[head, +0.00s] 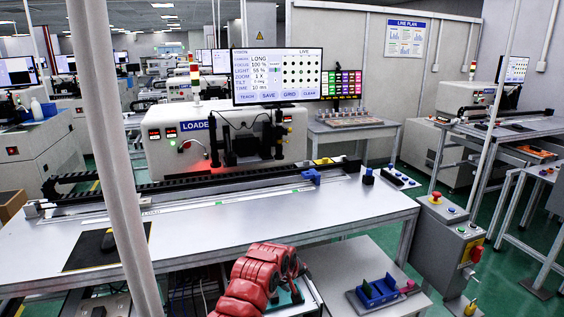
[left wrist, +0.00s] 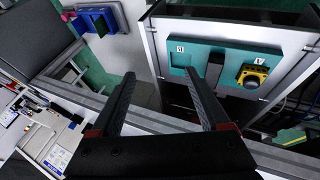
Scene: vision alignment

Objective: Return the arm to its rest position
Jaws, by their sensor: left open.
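My left arm (head: 255,278), with red rounded links, comes in at the bottom middle of the head view, in front of the long workbench. In the left wrist view my left gripper (left wrist: 159,76) shows two dark fingers spread well apart with nothing between them. A teal panel (left wrist: 222,72) with a yellow and black knob lies beyond the fingers, to the right. The gripper's fingers are not clearly visible in the head view. My right gripper is in neither view.
The workbench (head: 270,225) carries a long rail with a blue block (head: 311,177) and a dark mat (head: 107,246). A blue bin (head: 378,290) sits on a lower surface at right. A grey control box (head: 447,245) and a pale post (head: 118,170) stand nearby.

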